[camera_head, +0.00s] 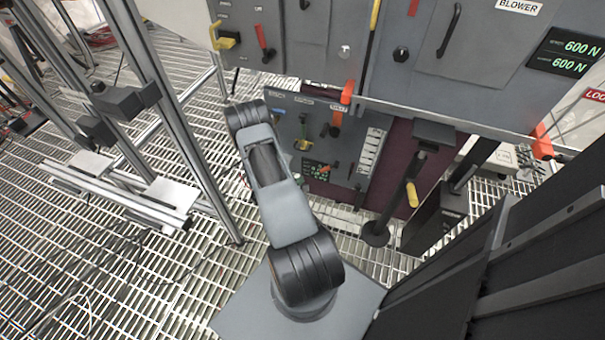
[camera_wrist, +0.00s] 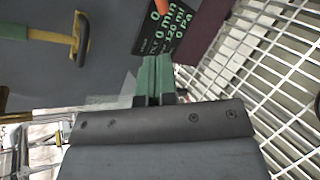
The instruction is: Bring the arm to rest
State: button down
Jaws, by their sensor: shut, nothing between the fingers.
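My arm (camera_head: 280,205) rises from its grey base plate in the head view and bends at a dark joint in front of the grey control panels. The head view does not clearly show my gripper, which seems hidden behind the arm. In the wrist view my gripper (camera_wrist: 154,75) shows two green fingers pressed together, with nothing between them. Their tips lie just below a dark display (camera_wrist: 172,28) with green figures in the picture. I cannot tell whether they touch the panel.
A lower panel (camera_head: 349,140) with levers and a small screen stands behind the arm. A yellow-ended handle (camera_wrist: 80,38) is at upper left in the wrist view. Metal posts (camera_head: 175,120) stand left, and a black post with a yellow grip (camera_head: 412,194) right.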

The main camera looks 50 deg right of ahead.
jog(key=shift+w+a+r, duration=0.1)
jog(key=shift+a+r, duration=0.05)
jog(key=shift+a, duration=0.25)
